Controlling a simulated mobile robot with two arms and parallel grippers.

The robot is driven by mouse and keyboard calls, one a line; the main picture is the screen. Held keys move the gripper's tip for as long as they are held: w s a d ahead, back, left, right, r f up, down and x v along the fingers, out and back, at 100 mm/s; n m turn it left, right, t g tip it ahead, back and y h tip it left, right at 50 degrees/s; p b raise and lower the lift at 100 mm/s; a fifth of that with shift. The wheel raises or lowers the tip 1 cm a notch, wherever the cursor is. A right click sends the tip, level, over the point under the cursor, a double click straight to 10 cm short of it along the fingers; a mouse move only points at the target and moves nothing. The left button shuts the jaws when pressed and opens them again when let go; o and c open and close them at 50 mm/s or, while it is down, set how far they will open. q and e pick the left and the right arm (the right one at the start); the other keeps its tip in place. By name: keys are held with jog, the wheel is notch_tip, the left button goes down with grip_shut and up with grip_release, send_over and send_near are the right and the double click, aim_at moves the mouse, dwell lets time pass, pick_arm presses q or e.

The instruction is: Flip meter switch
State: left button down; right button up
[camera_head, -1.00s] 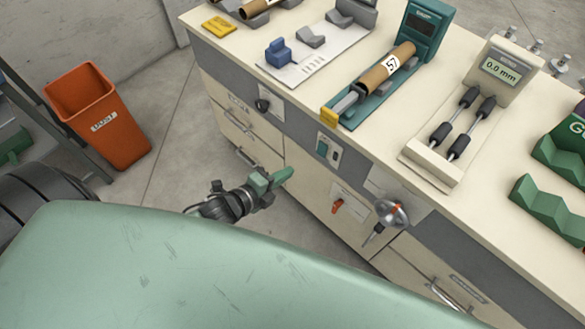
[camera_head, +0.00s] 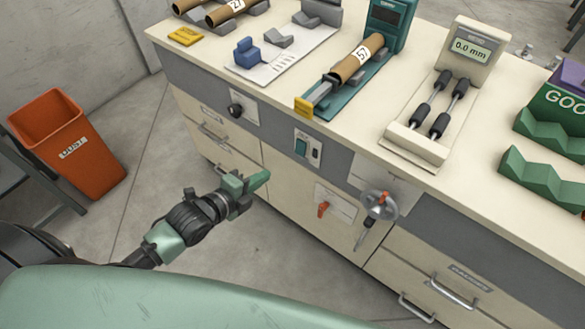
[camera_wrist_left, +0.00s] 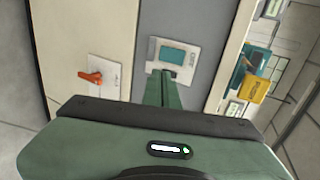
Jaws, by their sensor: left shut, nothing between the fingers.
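A white plate with a green rocker switch (camera_head: 302,146) is on the grey front band of the bench. It also shows in the left wrist view as a teal rocker (camera_wrist_left: 172,56). An orange-red lever switch (camera_head: 323,209) sits on a white plate lower down, and also in the left wrist view (camera_wrist_left: 90,77). Which one is the meter switch I cannot read. My left gripper (camera_head: 259,181) is shut and empty, in front of the cabinet, below and left of the rocker. In the left wrist view its closed fingers (camera_wrist_left: 163,84) point at the rocker plate, apparently apart from it. My right gripper is not in view.
A handwheel (camera_head: 380,205) sticks out right of the lever, a black knob (camera_head: 235,110) to its left. A digital gauge (camera_head: 473,50) reads 0.0 mm on the bench top. An orange dust bin (camera_head: 75,150) stands at left. The floor before the cabinet is clear.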

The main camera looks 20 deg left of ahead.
pick_arm(q)
send_near(299, 147)
jog(key=w+f, duration=0.1)
jog(key=w+d+f, duration=0.1)
jog(key=w+f, duration=0.1)
jog(key=w+d+f, duration=0.1)
jog(key=w, duration=0.1)
jog(key=shift+w+d+f, duration=0.1)
jog(key=shift+w+f, duration=0.1)
jog(key=shift+f, duration=0.1)
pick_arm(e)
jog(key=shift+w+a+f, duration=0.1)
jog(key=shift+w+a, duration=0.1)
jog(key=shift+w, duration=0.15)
